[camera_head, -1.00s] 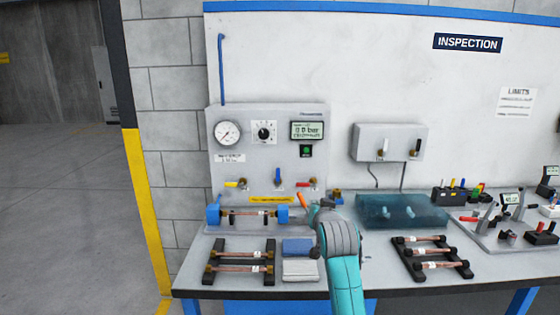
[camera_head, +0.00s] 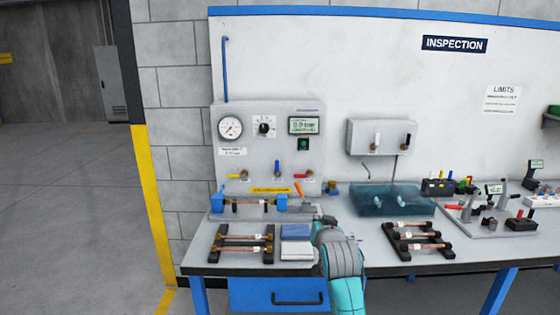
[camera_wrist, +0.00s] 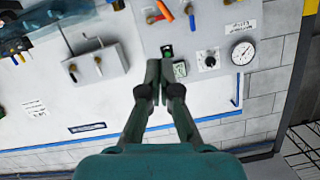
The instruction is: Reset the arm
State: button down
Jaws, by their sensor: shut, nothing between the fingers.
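My arm (camera_head: 340,262) reaches over the front of the bench in the head view, beside the blue and white pads. Its far end hides the fingers there. In the wrist view my gripper (camera_wrist: 156,82) has its two fingers together with nothing between them. It points toward the pressure panel, which appears upside down there, and touches nothing that I can make out. A copper tube (camera_head: 252,206) sits between the blue clamps of the test fixture, left of my arm.
A black rack (camera_head: 243,250) with copper tubes stands left of the pads; another rack (camera_head: 418,242) stands to the right. A teal translucent tank (camera_head: 390,200) lies behind. The pressure panel (camera_head: 268,150) and a wall box (camera_head: 381,137) rise at the back. Open floor (camera_head: 80,220) lies left.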

jog(key=s+d+f, duration=0.2)
jog(key=s+f, duration=0.9)
jog(key=f, duration=0.1)
jog(key=s+d+f, duration=0.2)
jog(key=s+f, duration=0.9)
jog(key=f, duration=0.1)
jog(key=s+d+f+n, duration=0.1)
jog(key=s+f, duration=0.2)
jog(key=s, duration=0.6)
jog(key=s+d+f, duration=0.1)
jog(key=s+f, duration=0.1)
jog(key=s, duration=0.8)
jog(key=r+v, duration=0.2)
jog(key=v, duration=2.6)
jog(key=shift+w+r+n+h, duration=0.2)
jog(key=shift+r+n+h, duration=0.1)
jog(key=shift+n+h, duration=0.1)
